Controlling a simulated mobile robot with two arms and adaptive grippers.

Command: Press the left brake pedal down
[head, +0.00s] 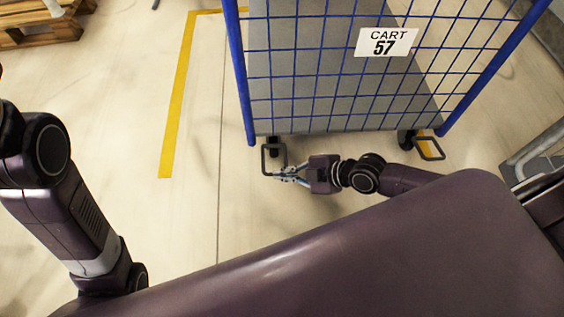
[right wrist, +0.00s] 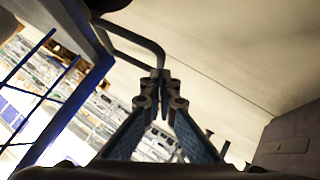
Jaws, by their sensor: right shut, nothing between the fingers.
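The left brake pedal (head: 264,161) is a dark wire loop at the front left caster of the blue cart. My right gripper (head: 279,175) is shut and empty, just right of the loop's lower end. In the right wrist view, the pedal loop (right wrist: 150,48) curves down behind the closed fingertips (right wrist: 159,85). The tips overlap the loop's end there; I cannot tell whether they touch it. The pedal's exact tilt is unclear. My left arm (head: 75,200) shows at the left, but its gripper is out of sight.
The blue mesh cart (head: 340,122) has a grey deck and a "CART 57" sign (head: 386,42). The right brake pedal (head: 430,149) is at its other front caster. A yellow floor line (head: 177,100) runs at left, and a wooden pallet (head: 40,28) lies beyond. Floor left of the cart is clear.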

